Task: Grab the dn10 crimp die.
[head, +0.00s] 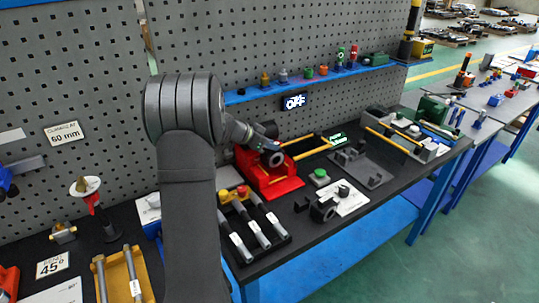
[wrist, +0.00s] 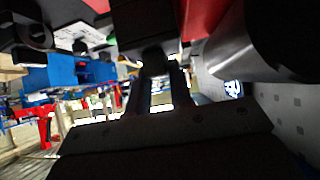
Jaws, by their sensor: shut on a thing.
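My gripper (wrist: 158,62) is in the wrist view, its two dark fingers shut on a dark block (wrist: 148,22). The block is in deep shadow, and I cannot read a size or confirm that it is the dn10 crimp die. In the head view my gripper (head: 267,139) is small and partly hidden at the red press (head: 268,184), close to a dark ring (head: 276,159). Dark curved parts (head: 322,210) stand beside a white plate (head: 350,204) on the bench. No dn10 marking is legible.
A rack of grey-handled tools (head: 262,233) lies in front of the press. A green button box (head: 319,177) and a grey fixture (head: 362,168) stand to its right. The pegboard (head: 300,50) and blue shelf (head: 312,77) rise behind. A bare dark bench strip runs along the front right.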

